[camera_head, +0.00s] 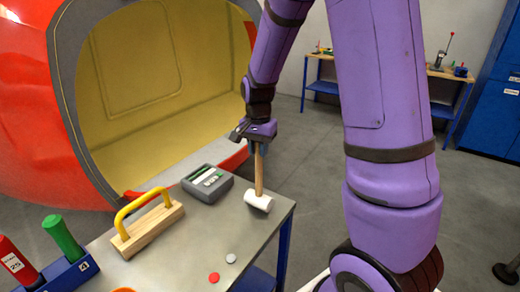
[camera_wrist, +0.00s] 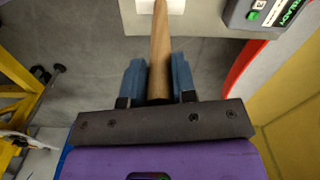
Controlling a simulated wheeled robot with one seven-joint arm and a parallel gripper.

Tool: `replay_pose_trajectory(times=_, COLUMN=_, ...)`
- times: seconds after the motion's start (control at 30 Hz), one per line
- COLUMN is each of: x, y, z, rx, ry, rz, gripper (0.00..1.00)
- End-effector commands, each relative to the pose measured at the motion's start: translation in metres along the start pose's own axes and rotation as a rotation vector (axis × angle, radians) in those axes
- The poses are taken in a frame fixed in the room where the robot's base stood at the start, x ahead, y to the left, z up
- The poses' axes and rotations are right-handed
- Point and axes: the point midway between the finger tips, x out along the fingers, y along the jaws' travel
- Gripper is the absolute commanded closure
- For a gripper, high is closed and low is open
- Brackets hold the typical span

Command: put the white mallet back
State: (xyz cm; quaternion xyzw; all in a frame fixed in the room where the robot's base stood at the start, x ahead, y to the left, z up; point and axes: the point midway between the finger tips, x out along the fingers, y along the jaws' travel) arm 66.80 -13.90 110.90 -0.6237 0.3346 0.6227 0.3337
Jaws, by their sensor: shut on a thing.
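The white mallet (camera_head: 259,201) has a white head and a wooden handle. It hangs head down at the right end of the metal table (camera_head: 236,241). I cannot tell whether the head touches the table top. My gripper (camera_head: 260,142) is shut on the upper part of the handle. In the wrist view the blue fingers of my gripper (camera_wrist: 160,80) press on both sides of the wooden handle (camera_wrist: 160,45). The white head (camera_wrist: 160,6) shows only in part at the top edge there.
A grey device (camera_head: 207,184) with a green display sits left of the mallet. A yellow-handled wooden block (camera_head: 148,222) and a blue holder (camera_head: 72,274) with red and green cylinders stand further left. Red and white discs (camera_head: 214,277) lie in front. A large red-orange shell (camera_head: 30,100) stands behind.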

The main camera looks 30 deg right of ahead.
Motion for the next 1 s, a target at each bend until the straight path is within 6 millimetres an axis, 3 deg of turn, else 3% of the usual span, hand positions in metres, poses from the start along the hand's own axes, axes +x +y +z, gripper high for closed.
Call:
replay_pose_trajectory(times=0.57, x=0.0127, y=-0.0010, z=0.0057, rx=0.001, ry=0.000, rz=0.000, gripper=1.00)
replay_pose_trajectory(times=0.6, x=0.0128, y=-0.0009, z=0.0059, rx=0.001, ry=-0.001, rz=0.000, gripper=0.68)
replay_pose_trajectory(times=0.7, x=0.0126, y=-0.0009, z=0.0059, rx=0.001, ry=-0.001, rz=0.000, gripper=0.49)
replay_pose_trajectory(times=1.0, x=0.0105, y=-0.0011, z=0.0057, rx=0.001, ry=0.000, rz=-0.001, gripper=0.49)
